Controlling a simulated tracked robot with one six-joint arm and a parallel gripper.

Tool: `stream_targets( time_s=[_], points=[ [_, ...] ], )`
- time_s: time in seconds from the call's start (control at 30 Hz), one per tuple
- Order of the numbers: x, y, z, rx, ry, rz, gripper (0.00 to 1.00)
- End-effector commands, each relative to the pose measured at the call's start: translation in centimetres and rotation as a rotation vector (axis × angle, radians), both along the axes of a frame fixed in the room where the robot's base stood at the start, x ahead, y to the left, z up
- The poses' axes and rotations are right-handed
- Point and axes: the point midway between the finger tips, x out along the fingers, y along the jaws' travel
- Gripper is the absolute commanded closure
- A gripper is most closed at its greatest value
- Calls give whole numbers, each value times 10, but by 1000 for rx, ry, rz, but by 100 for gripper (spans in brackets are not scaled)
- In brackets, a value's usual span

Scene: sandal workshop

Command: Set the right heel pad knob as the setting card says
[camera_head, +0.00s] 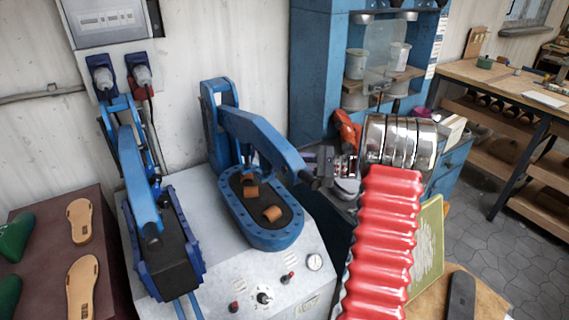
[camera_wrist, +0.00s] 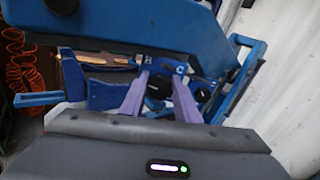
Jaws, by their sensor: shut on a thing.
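The right press (camera_head: 270,240) is blue, with a lever arm above an oval bed that carries two brown pads (camera_head: 273,213). The mark is too small to read. The blue lever (camera_wrist: 130,22) passes over the fingers. I cannot make out a setting card for certain.
The left press (camera_head: 165,235) stands close by. Shoe soles (camera_head: 82,220) lie on a brown table at left. A blue cabinet (camera_head: 318,70) stands behind. Room around my gripper is tight.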

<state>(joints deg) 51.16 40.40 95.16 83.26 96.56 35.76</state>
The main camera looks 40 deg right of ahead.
Motion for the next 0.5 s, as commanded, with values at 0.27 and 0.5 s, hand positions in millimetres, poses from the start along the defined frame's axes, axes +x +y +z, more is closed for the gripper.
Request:
stream_targets(
  time_s=[0.27,0.5],
  points=[
    [0,0,0,-67,-75,0,94],
    [0,0,0,-86,-96,0,94]
  ],
)
